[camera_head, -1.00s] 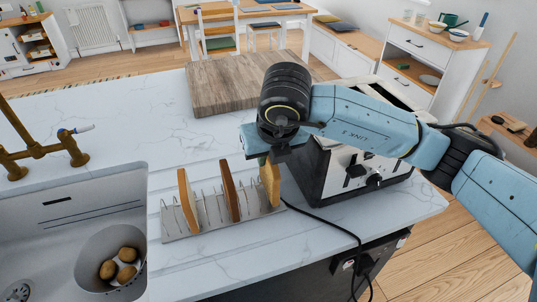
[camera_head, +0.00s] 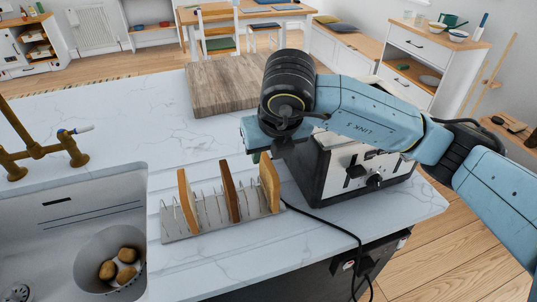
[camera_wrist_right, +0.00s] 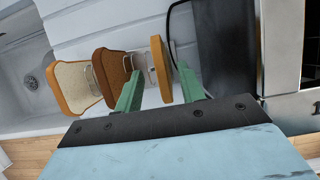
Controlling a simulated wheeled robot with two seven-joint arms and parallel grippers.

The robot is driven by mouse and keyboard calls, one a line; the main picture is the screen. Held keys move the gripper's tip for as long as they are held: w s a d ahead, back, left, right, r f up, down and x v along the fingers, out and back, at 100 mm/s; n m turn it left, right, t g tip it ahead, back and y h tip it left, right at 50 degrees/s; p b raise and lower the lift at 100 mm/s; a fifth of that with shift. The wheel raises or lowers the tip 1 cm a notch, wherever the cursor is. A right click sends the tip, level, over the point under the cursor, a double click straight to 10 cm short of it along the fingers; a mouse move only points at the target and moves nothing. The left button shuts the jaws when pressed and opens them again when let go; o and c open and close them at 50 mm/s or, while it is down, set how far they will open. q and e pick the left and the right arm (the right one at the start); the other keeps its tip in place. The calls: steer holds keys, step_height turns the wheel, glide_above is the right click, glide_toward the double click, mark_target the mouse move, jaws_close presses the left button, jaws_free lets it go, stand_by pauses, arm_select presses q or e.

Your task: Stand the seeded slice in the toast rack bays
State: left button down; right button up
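The toast rack (camera_head: 208,215) stands on the worktop with three slices upright in it. A pale-faced slice (camera_wrist_right: 75,85) is at the left end (camera_head: 187,201). A darker brown, speckled slice (camera_head: 230,191) is near the middle; it also shows in the right wrist view (camera_wrist_right: 113,72). A golden slice (camera_head: 269,182) stands at the right end, edge-on in the right wrist view (camera_wrist_right: 161,68). I cannot tell for sure which is the seeded slice. My right gripper (camera_wrist_right: 160,80) is open, its green fingers on either side of the right-end slice, apart from it. My left gripper is not in view.
A toaster (camera_head: 350,170) stands close right of the rack, its black cable (camera_head: 325,222) running over the counter edge. A wooden board (camera_head: 220,85) lies behind. The sink (camera_head: 85,215), with a bowl of potatoes (camera_head: 110,262), is at left.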

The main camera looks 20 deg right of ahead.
steer(key=v, duration=1.1)
steer(key=shift+p, duration=0.3)
steer(key=shift+s, duration=0.1)
